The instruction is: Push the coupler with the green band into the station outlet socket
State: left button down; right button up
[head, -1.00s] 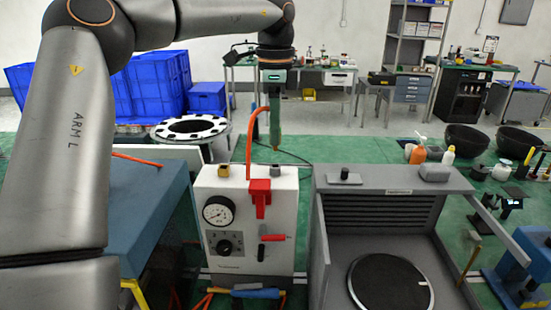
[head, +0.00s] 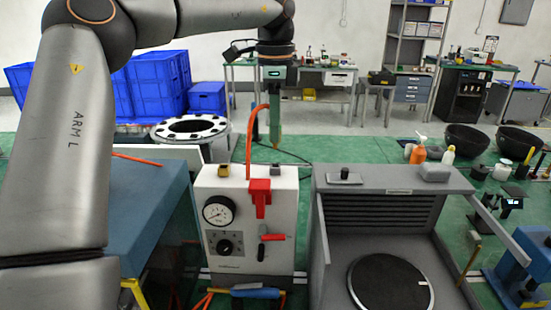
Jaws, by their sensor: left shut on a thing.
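The station is a white box (head: 235,262) with a round gauge, a dial and a red lever on its front. Two small fittings stand on its top: a brass one (head: 223,171) at left and a grey one (head: 276,171) at right; I cannot tell which is the outlet socket. My left gripper (head: 275,122) points down above the grey fitting in the picture, shut on a slim greenish part. This looks like the coupler (head: 276,142), its tip apart from the fitting; its band is not clear. My right gripper is not in view.
A red hose (head: 248,140) arcs between the held part and the station's top. A red block (head: 260,196) hangs on the station's front. A grey open cabinet (head: 330,185) with a round dark plate stands close at right, a blue box (head: 150,205) at left.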

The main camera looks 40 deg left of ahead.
pick_arm(q)
jog(key=s+a+r, duration=0.3)
jog(key=s+a, duration=0.4)
jog(key=s, duration=0.1)
jog(key=shift+a, duration=0.4)
notch_tip(320, 180, down, 6)
jog(key=b, duration=0.4)
jog(key=shift+w+r, duration=0.1)
jog(key=shift+r, duration=0.15)
jog(key=shift+f, duration=0.15)
jog(key=shift+p, duration=0.3)
dwell(1.3)
jog(key=shift+f+b, duration=0.85)
jog(key=shift+f, duration=0.25)
jog(key=c, duration=0.6)
grip_release()
jog(key=shift+r, duration=0.1)
